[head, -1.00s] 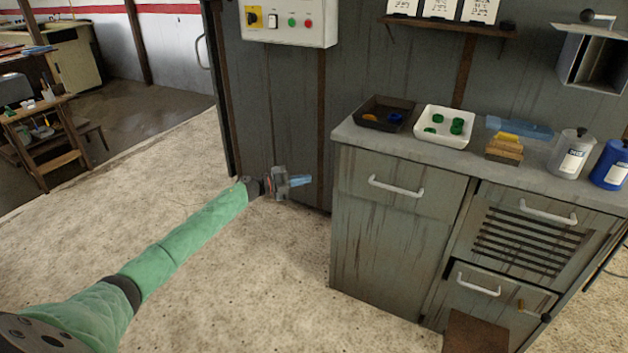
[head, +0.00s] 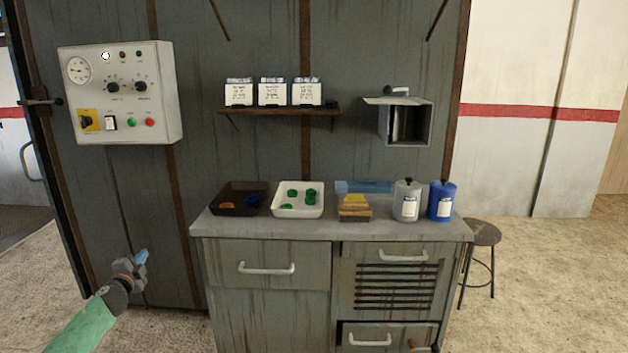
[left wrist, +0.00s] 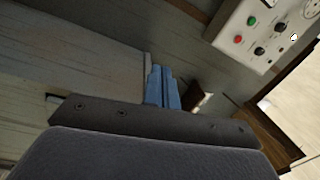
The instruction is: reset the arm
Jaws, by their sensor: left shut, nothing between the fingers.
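My left gripper (head: 141,257) is at the lower left of the head view, on a green-sleeved arm. It is in the air in front of the grey wall, left of the cabinet (head: 265,248) and below the control box (head: 122,92). In the left wrist view its blue fingers (left wrist: 162,88) are together with nothing between them. The control box also shows at the upper right of the left wrist view (left wrist: 262,30). My right gripper is not in view.
The cabinet top holds a dark tray (head: 238,211), a white tray (head: 298,213) with green pieces, a wooden-handled block (head: 355,211), a grey canister (head: 406,204) and a blue canister (head: 441,204). A shelf (head: 280,111) hangs above. A stool (head: 482,236) stands right. A lower drawer is partly open.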

